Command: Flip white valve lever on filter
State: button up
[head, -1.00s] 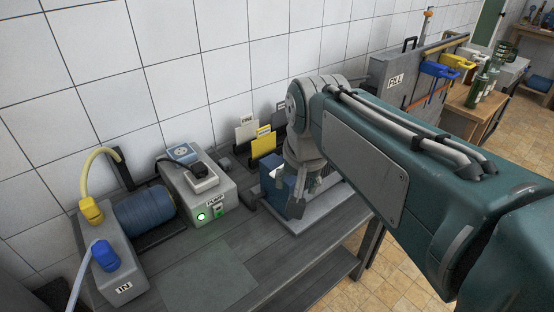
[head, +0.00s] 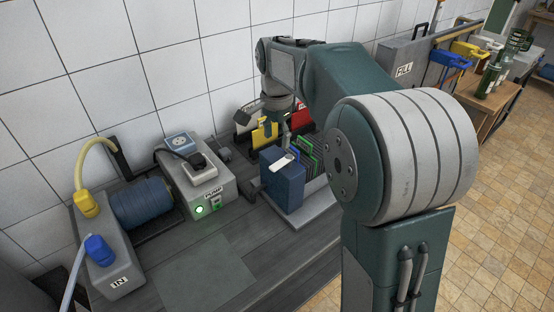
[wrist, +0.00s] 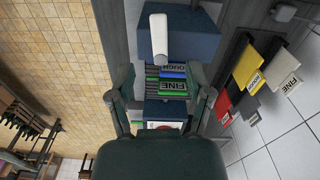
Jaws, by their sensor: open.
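The filter is a dark blue block (head: 284,186) on a grey base on the bench. Its white valve lever (head: 283,160) lies on top, pointing towards the front left. In the wrist view the white lever (wrist: 159,37) stands out in front of the blue block (wrist: 188,40), beyond the fingertips. My gripper (wrist: 160,95) is open and empty, above the labelled filter plates (wrist: 172,86), which show between its fingers. It touches neither lever nor block. In the head view my gripper is partly hidden, behind the filter block.
Yellow (head: 264,132) and red (head: 302,118) plates stand by the wall behind the filter. The grey pump box (head: 200,188) with a lit green button is to its left. The IN box (head: 110,270) is farther left. The bench front is clear.

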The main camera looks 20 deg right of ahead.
aim_at(277, 164)
notch_tip(277, 164, down, 8)
jog(key=shift+r, duration=0.1)
grip_shut()
